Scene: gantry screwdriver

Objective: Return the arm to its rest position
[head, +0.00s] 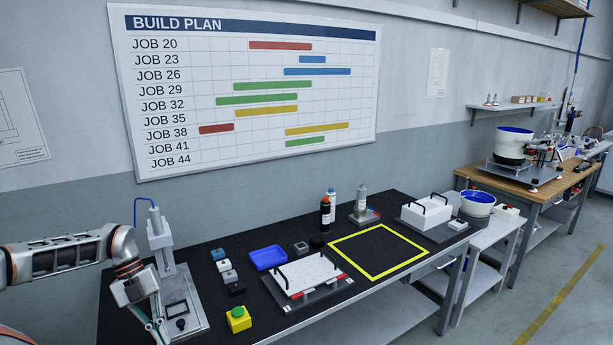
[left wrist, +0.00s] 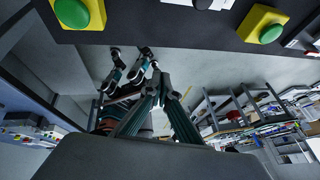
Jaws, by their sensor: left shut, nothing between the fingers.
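My left arm comes in from the left in the head view. Its left gripper (head: 156,322) points down at the near left end of the black-topped bench, in front of the grey press fixture (head: 182,310). In the left wrist view the gripper fingers (left wrist: 157,74) come together and hold nothing. My right gripper is in neither view.
A yellow box with a green button (head: 238,319) stands right of the gripper. Farther right are a blue tray (head: 268,257), a white plate with handles (head: 306,274) and a yellow-outlined square (head: 378,250). The wrist view shows two green-button boxes.

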